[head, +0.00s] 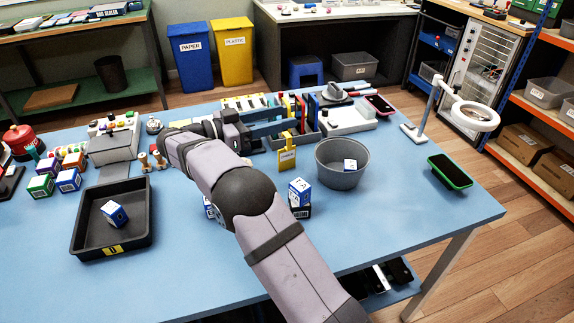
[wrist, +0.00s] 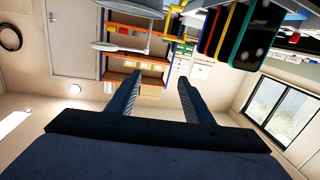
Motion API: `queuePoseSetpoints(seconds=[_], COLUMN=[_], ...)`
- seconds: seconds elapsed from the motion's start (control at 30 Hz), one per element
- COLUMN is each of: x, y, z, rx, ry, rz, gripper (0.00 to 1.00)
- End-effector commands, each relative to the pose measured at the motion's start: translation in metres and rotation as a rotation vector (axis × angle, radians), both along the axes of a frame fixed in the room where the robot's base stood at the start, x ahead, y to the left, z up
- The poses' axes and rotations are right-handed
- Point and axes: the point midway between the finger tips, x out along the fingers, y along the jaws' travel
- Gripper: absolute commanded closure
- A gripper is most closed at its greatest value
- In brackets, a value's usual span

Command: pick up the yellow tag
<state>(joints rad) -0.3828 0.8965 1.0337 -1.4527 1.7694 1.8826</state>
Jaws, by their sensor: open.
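The yellow tag (head: 287,156) stands upright on the blue table in the head view, right of centre and left of the round grey bin. A narrower yellow part rises from its top, and its label is too small to read. My gripper (head: 284,121) is open, just behind and above the tag in the picture, beside the rack of phones. It looks empty. In the wrist view its two dark blue fingers (wrist: 160,78) are spread with nothing between them.
Coloured phones in a rack (head: 300,107) stand close to my gripper. A grey bin (head: 342,178) holds a small box. Letter-marked boxes (head: 300,192) stand in front of the tag. A black tray (head: 130,237) lies left. A green-edged phone (head: 450,171) lies right. The table's front right is clear.

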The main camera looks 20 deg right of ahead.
Motion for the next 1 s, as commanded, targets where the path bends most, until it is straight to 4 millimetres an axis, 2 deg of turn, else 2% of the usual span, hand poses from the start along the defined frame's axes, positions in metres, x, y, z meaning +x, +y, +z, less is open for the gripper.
queuePoseSetpoints(seconds=[0.07, 0.2, 0.33, 0.5, 0.73, 1.0], x=[0.004, 0.004, 0.004, 0.004, 0.007, 0.008], y=[0.009, 0.007, 0.007, 0.005, -0.012, -0.019], z=[-0.004, -0.037, -0.054, -0.058, -0.058, -0.059], rx=[-0.033, -0.033, -0.03, -0.029, -0.029, -0.029], ry=[-0.077, -0.069, -0.072, -0.071, -0.07, -0.069], rz=[0.004, 0.003, 0.003, 0.002, 0.002, 0.001], gripper=[0.53, 0.53, 0.53, 0.53, 0.53, 0.53])
